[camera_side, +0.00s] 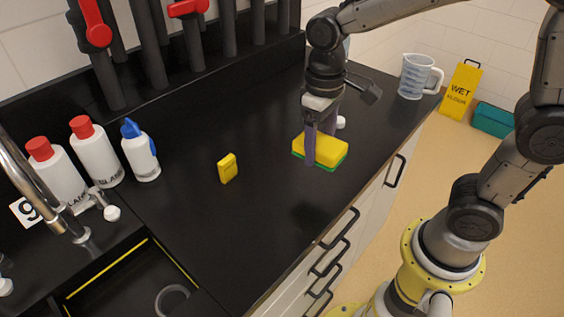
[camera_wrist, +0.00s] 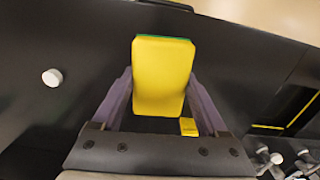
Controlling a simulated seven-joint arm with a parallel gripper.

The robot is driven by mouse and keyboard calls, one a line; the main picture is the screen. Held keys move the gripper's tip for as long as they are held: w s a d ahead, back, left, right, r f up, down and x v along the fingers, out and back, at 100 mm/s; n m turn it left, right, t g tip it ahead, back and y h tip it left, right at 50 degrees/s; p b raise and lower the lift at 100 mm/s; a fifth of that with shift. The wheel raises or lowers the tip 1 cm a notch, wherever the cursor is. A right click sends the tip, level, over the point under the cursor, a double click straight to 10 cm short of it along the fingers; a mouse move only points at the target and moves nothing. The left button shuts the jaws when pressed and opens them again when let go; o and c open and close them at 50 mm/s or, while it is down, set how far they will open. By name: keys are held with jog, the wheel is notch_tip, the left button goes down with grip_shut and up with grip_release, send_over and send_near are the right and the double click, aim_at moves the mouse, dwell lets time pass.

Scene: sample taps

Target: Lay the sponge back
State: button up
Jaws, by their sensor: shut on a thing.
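A yellow sponge with a green underside (camera_side: 328,150) is at the middle right of the black worktop in the side view. It fills the middle of the wrist view (camera_wrist: 161,72). My gripper (camera_side: 318,143) points down, with its purple fingers on either side of the sponge. In the wrist view, the fingers of my gripper (camera_wrist: 160,90) press on the left and right edges of the sponge. The sponge is level and low over the worktop; I cannot tell whether its underside touches.
A small yellow block (camera_side: 228,168) stands left of the sponge. Bottles with red and blue caps (camera_side: 96,152) stand beside the sink (camera_side: 110,285). A measuring jug (camera_side: 415,77) stands at the far right end. A small white knob (camera_wrist: 52,77) lies nearby. The worktop between is clear.

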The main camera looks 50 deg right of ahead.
jog(key=w+d+r+m, duration=0.1)
jog(key=w+d+r, duration=0.2)
jog(key=w, duration=0.1)
send_over(264, 148)
jog(key=s, duration=0.1)
notch_tip(264, 148, down, 9)
jog(key=shift+s+r, duration=0.1)
jog(key=shift+r, duration=0.1)
jog(key=shift+w+f, duration=0.5)
jog(key=shift+f, duration=1.65)
jog(key=shift+f, duration=0.15)
jog(key=o, duration=1.3)
jog(key=shift+o, duration=0.2)
